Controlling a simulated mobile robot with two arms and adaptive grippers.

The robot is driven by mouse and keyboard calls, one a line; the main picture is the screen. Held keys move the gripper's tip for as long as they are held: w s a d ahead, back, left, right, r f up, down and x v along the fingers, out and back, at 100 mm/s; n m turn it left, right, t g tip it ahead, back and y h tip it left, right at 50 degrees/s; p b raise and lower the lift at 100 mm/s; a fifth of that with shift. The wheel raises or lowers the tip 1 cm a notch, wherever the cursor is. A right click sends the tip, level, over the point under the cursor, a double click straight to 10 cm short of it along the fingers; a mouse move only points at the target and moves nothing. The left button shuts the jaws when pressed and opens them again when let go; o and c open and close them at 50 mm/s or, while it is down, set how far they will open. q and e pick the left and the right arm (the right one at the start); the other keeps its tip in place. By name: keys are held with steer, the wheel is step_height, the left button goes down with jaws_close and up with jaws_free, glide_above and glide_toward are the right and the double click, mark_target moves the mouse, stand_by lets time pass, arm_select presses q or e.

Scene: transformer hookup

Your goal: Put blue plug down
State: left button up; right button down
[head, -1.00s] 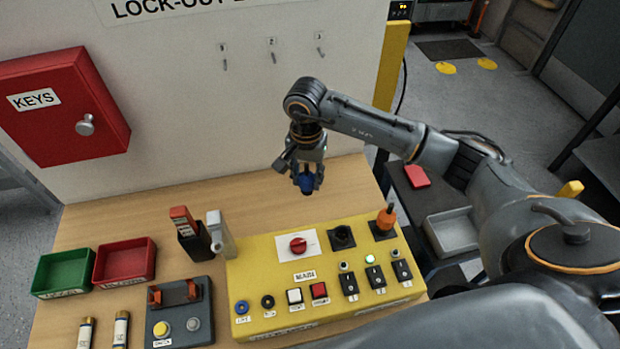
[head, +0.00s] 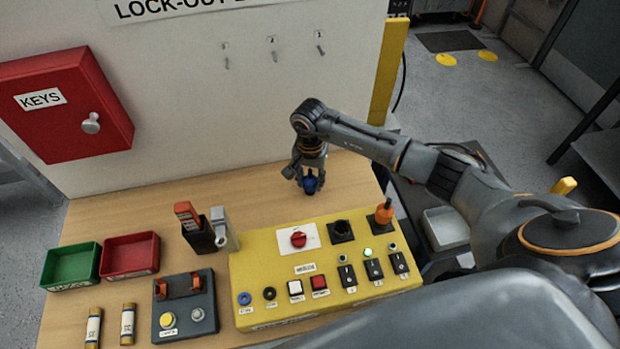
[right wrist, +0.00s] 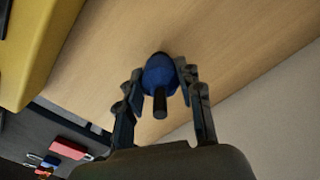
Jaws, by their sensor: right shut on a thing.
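The blue plug (head: 310,186) is between the fingers of my right gripper (head: 309,180), over the wooden table behind the yellow panel. In the right wrist view the plug (right wrist: 160,78) is a round blue body with a dark stem pointing toward the camera, and both fingers (right wrist: 164,88) press on its sides. It is close to the table top; I cannot tell whether it touches the wood. My left gripper is not in view.
The wooden table (head: 262,205) is bare around the gripper. A wall with hooks stands behind. Green (head: 70,283) and red trays (head: 130,273) are at left.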

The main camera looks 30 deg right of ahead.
steer(key=c, duration=0.9)
jaws_free()
steer(key=shift+f, duration=0.1)
steer(key=shift+o, duration=0.2)
steer(key=shift+r+p, duration=0.25)
steer(key=shift+p, duration=0.05)
steer(key=shift+r+b, duration=0.3)
steer(key=shift+r, duration=0.05)
step_height(320, 180, up, 10)
steer(key=b, duration=0.3)
steer(key=shift+r, duration=0.6)
